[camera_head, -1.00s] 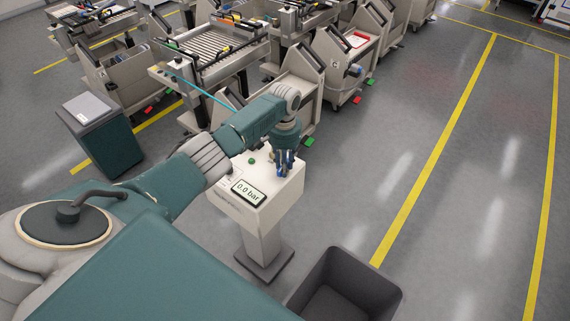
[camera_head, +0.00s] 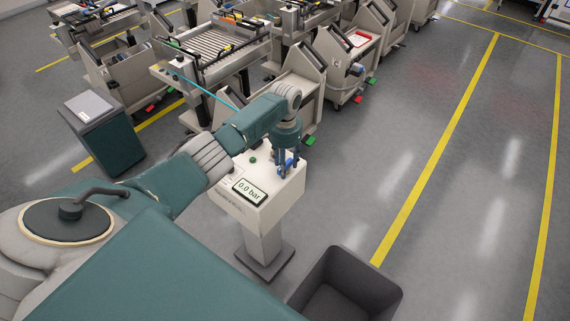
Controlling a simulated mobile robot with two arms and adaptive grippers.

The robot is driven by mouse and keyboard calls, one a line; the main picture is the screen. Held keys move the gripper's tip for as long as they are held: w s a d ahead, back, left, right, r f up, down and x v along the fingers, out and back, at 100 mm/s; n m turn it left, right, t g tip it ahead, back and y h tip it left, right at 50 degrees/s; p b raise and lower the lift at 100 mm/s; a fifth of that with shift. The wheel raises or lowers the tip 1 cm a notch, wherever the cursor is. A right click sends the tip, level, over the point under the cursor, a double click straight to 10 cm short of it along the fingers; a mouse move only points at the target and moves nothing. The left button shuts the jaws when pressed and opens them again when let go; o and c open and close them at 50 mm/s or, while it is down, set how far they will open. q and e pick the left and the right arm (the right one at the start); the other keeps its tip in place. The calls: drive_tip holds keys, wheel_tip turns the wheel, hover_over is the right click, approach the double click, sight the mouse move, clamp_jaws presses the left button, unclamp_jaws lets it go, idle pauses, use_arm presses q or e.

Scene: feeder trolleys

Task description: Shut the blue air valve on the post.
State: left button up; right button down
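The post (camera_head: 262,242) has a pale box on top, with a display (camera_head: 249,191) that reads 0.0 bar. The blue valve (camera_head: 289,165) is on the box's top at the right, partly hidden by my fingers. My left gripper (camera_head: 285,165) points down over it from above. Its fingers are spread around the blue valve and look open, with blue showing between them. Whether a finger still touches the valve is too small to tell. My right gripper is not in view.
A green button (camera_head: 253,160) is on the box behind the display. A dark open bin (camera_head: 345,285) stands at the front right of the post. Feeder trolleys (camera_head: 215,55) stand behind, and a dark green cabinet (camera_head: 105,135) at the left. The floor at the right is clear.

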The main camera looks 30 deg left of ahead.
use_arm(q)
wheel_tip(320, 180, up, 12)
idle(0.7)
idle(0.4)
